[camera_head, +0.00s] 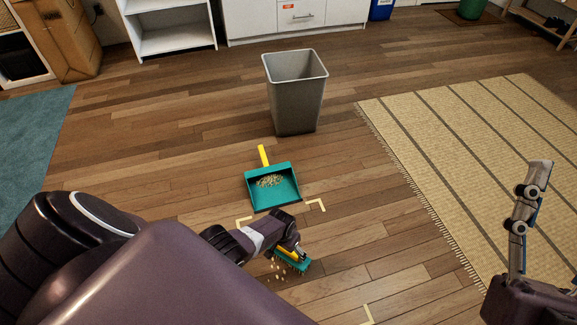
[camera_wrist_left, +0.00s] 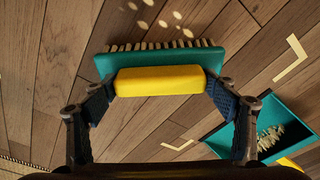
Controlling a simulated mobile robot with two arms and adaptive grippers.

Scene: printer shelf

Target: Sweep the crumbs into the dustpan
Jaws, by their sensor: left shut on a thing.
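A teal dustpan (camera_head: 284,198) with a yellow handle lies on the wooden floor. A pile of crumbs (camera_head: 270,181) is in it. My left gripper (camera_head: 297,250) is shut on the yellow grip of a teal brush (camera_head: 298,265), in front of the dustpan. The brush also shows in the left wrist view (camera_wrist_left: 160,80), with a gripper finger on each end of its grip. Several loose crumbs (camera_head: 278,272) lie on the floor beside the bristles. My right gripper (camera_head: 539,176) is at the right, above the mat; I cannot tell its opening.
A grey bin (camera_head: 296,95) stands behind the dustpan. Yellow corner marks (camera_head: 317,204) are on the floor around the dustpan's front. A striped straw mat (camera_head: 470,140) covers the right side. White cabinets (camera_head: 290,18) stand at the back. Bare floor lies left of the dustpan.

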